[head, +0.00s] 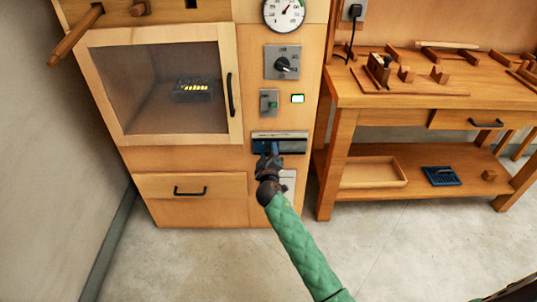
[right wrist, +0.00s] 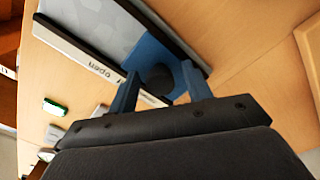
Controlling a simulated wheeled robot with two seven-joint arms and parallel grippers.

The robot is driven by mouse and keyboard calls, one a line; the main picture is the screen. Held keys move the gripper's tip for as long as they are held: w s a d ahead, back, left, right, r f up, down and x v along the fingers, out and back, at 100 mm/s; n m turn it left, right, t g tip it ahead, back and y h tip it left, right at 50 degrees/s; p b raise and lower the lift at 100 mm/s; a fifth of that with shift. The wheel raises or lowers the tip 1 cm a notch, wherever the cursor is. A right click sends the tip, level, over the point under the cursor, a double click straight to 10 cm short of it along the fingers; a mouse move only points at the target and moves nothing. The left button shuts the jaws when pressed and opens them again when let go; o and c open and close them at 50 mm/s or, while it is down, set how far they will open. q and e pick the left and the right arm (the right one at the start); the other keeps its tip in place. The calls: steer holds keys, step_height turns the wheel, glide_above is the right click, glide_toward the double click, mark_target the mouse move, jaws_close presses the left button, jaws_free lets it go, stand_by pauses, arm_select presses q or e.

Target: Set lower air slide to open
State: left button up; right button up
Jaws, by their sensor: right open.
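The lower air slide (head: 292,145) is a wide, low plate with dark rails on the front of the wooden cabinet, below the switch and the small green-lit display. In the right wrist view the slide (right wrist: 110,28) shows a grey plate, a blue area, a dark round knob (right wrist: 157,78) and a pale strip reading "open". My right gripper (head: 268,149) is at the slide's left part. Its open blue fingers (right wrist: 160,76) lie on either side of the knob; I cannot tell whether they touch it. My left gripper is not in view.
The cabinet has a glazed door with a black handle (head: 230,95), a rotary knob (head: 283,64), a dial gauge (head: 285,12) and a lower drawer (head: 190,190). A workbench (head: 420,95) with wooden parts stands close on the right. The floor in front is clear.

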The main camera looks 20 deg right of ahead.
mark_target(291, 147)
jaws_close()
steer(key=d, duration=0.2)
steer(key=s+d, duration=0.1)
steer(key=d, duration=0.2)
steer(key=s+d+p, duration=0.1)
steer(key=d, duration=0.1)
steer(key=shift+s+d, duration=0.1)
steer(key=shift+d, duration=0.3)
steer(key=shift+d+f, duration=0.1)
steer(key=shift+c, duration=0.8)
jaws_free()
steer(key=shift+d, duration=0.1)
steer(key=shift+o, duration=0.8)
steer(key=shift+s, duration=0.1)
